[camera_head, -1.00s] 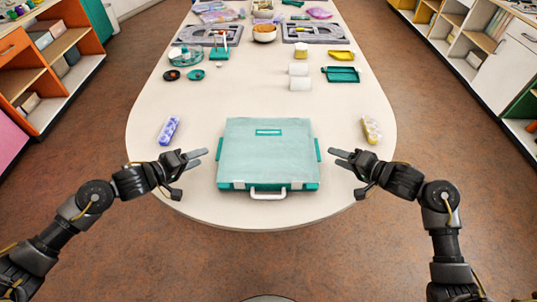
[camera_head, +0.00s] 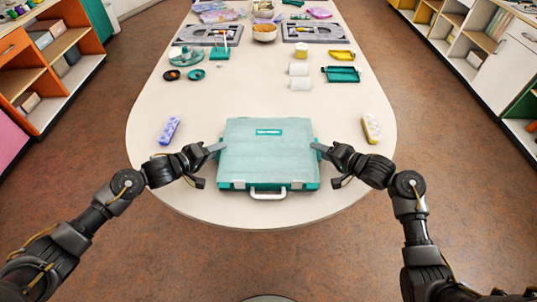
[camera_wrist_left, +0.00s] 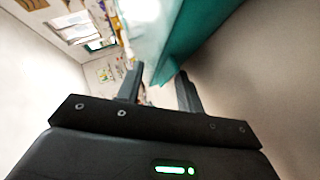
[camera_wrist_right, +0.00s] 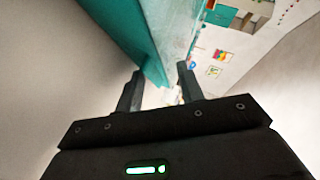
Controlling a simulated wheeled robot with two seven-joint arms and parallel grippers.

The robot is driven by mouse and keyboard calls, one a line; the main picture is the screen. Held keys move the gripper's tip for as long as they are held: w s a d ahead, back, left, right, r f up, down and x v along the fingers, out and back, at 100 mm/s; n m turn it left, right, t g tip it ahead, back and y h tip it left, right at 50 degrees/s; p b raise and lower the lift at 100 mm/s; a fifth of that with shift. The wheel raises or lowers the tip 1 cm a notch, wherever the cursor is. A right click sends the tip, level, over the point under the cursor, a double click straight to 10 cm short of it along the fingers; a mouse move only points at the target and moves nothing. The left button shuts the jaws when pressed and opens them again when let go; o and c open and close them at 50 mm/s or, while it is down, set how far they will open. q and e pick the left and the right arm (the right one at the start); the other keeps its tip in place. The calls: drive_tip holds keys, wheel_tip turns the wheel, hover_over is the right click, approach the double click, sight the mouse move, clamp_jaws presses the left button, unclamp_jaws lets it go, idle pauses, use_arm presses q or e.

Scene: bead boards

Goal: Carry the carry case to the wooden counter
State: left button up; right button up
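The teal carry case (camera_head: 267,155) lies flat on the near end of the pale table, its white front handle (camera_head: 268,193) toward me. My left gripper (camera_head: 218,151) is at its left side and my right gripper (camera_head: 319,151) is at its right side. In the left wrist view, the fingers (camera_wrist_left: 160,88) are apart with the case's teal edge (camera_wrist_left: 180,45) between and just beyond them. The right wrist view shows the same: fingers (camera_wrist_right: 158,86) apart, teal edge (camera_wrist_right: 150,45) between. Whether the fingers touch the case cannot be told. No wooden counter is clearly identifiable.
A purple-blue bead box (camera_head: 169,130) and a yellow one (camera_head: 371,128) lie beside the case. Shelves (camera_head: 50,50) line both sides; brown floor (camera_head: 90,130) is clear.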

use_arm(q)
clamp_jaws()
use_arm(e)
clamp_jaws()
use_arm(q)
drive_tip(key=shift+r, duration=0.1)
use_arm(e)
drive_tip(key=shift+r, duration=0.1)
